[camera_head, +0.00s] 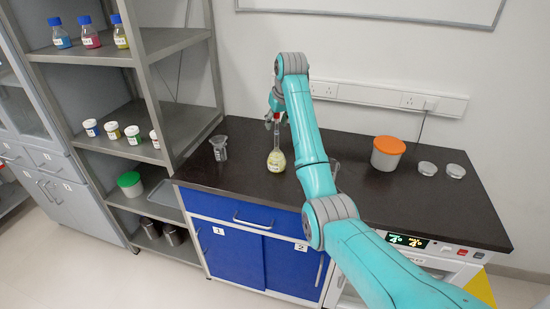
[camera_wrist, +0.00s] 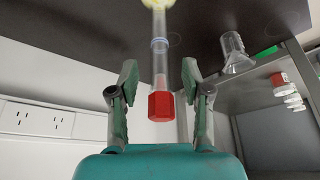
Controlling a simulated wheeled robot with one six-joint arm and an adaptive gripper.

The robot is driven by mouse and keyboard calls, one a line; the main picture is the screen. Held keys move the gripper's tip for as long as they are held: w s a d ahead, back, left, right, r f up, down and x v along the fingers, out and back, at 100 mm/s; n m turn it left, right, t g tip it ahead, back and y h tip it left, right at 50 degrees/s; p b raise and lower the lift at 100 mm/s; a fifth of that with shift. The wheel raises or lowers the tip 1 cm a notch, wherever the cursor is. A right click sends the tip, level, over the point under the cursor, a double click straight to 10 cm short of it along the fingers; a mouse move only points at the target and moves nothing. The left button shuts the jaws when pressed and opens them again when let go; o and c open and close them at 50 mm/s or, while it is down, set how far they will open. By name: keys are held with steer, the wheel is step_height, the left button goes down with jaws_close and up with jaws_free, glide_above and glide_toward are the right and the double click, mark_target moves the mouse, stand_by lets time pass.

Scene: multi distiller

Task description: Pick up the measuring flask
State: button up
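The measuring flask (camera_head: 276,161) stands upright on the dark countertop, with a round bulb of pale yellow content, a long clear neck and a red stopper. In the wrist view its neck and red stopper (camera_wrist: 161,105) show between my fingers, while most of the bulb is cut off at the top edge. My gripper (camera_head: 274,108) is at the flask's upper end, with my arm reaching over the counter. In the wrist view my gripper (camera_wrist: 160,78) is open, with a visible gap between each finger and the neck.
A clear beaker (camera_head: 219,149) stands left of the flask; another clear vessel (camera_head: 334,168) is partly hidden behind my arm. An orange-lidded tub (camera_head: 387,153) and two round dishes (camera_head: 441,170) stand at right. A grey shelf (camera_head: 150,90) with bottles borders the counter's left side.

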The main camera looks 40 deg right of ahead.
jaws_close()
